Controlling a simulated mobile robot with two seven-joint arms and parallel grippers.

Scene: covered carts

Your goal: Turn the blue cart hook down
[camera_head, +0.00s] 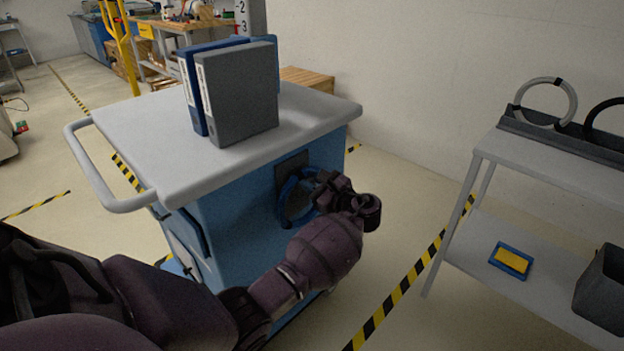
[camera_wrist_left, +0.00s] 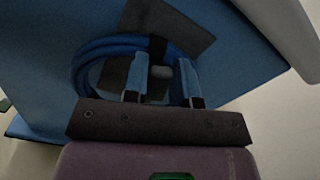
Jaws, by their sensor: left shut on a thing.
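The blue cart (camera_head: 235,225) stands in front of me with a white top. On its side is a dark plate (camera_head: 291,165), which also shows in the wrist view (camera_wrist_left: 180,25). A coiled blue cable or hose (camera_head: 285,205) hangs there; it loops behind my fingers in the wrist view (camera_wrist_left: 90,62). The hook (camera_wrist_left: 160,72), a small grey and black piece at the plate, is between the fingers of my left gripper (camera_head: 320,190), which is shut on it. The fingers partly hide the hook and coil. My right gripper is not in view.
Grey and blue binders (camera_head: 240,95) stand on the cart top. A push handle (camera_head: 90,170) juts out at left. A grey shelf rack (camera_head: 560,170) at right bears rings, a blue and yellow item (camera_head: 511,260) and a dark bin (camera_head: 602,290). Floor between cart and rack is clear.

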